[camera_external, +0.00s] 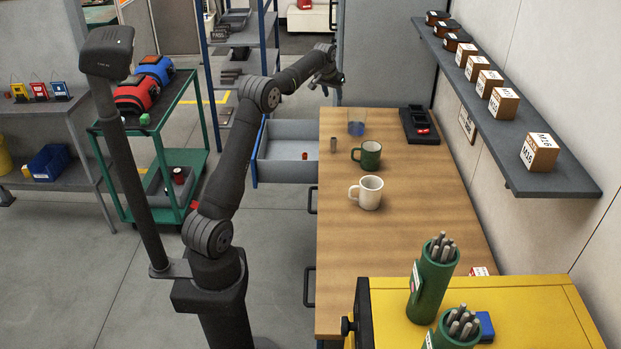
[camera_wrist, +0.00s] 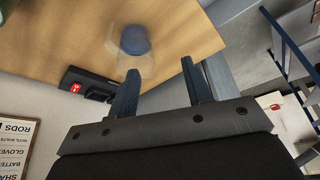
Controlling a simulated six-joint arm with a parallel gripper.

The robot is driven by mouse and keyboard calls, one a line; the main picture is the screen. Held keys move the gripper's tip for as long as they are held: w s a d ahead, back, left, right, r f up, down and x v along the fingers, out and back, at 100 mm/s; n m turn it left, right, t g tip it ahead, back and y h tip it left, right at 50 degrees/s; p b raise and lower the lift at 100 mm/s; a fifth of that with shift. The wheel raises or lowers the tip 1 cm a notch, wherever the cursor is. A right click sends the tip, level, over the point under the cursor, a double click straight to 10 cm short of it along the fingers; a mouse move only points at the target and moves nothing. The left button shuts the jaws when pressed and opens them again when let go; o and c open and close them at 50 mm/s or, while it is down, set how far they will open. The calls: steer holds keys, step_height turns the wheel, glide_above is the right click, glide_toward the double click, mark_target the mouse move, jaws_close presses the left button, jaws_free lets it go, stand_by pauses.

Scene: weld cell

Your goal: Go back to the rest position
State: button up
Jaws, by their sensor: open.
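My gripper (camera_external: 328,82) is at the end of my outstretched arm, in the air near the far left corner of the wooden workbench (camera_external: 400,235). In the wrist view my gripper (camera_wrist: 160,70) shows two dark fingers spread apart with nothing between them. A clear cup with a blue base (camera_external: 357,127) stands near the bench's far end. In the wrist view this cup (camera_wrist: 134,40) appears just beyond the left fingertip, and I cannot tell the gap from there.
A green mug (camera_external: 370,157) and a white mug (camera_external: 370,194) stand on the bench. A grey drawer (camera_external: 285,171) is pulled out at its left. A wall shelf (camera_external: 490,110) with boxes runs along the right. A blue-framed rack (camera_external: 240,40) stands behind my arm.

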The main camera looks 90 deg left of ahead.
steer(key=w+d, duration=0.6)
steer(key=w, duration=0.6)
steer(key=shift+d, duration=0.4)
stand_by(0.9)
